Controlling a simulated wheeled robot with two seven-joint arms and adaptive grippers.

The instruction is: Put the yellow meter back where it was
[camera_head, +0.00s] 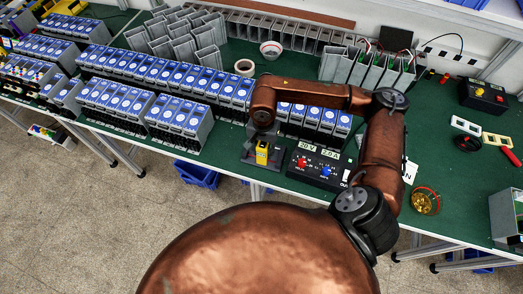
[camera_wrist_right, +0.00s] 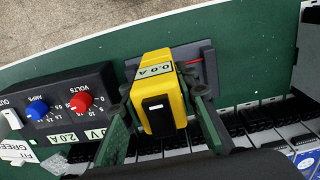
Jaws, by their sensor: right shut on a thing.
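The yellow meter (camera_wrist_right: 160,88) is a small yellow block with a black panel and a display reading 0.0 A. My right gripper (camera_wrist_right: 157,86) is shut on it, one finger on each side. A dark grey stand (camera_wrist_right: 207,66) lies behind and beside the meter in the wrist view; whether the meter touches it I cannot tell. In the head view the meter (camera_head: 262,154) shows near the bench's front edge, below my right wrist, at the grey stand (camera_head: 247,153). My left gripper is not in view.
A black power supply (camera_head: 318,169) with red and blue knobs sits just right of the meter. Rows of grey modules with blue labels (camera_head: 180,114) stand to the left and behind. The green bench (camera_head: 232,165) has a narrow free strip at its front edge.

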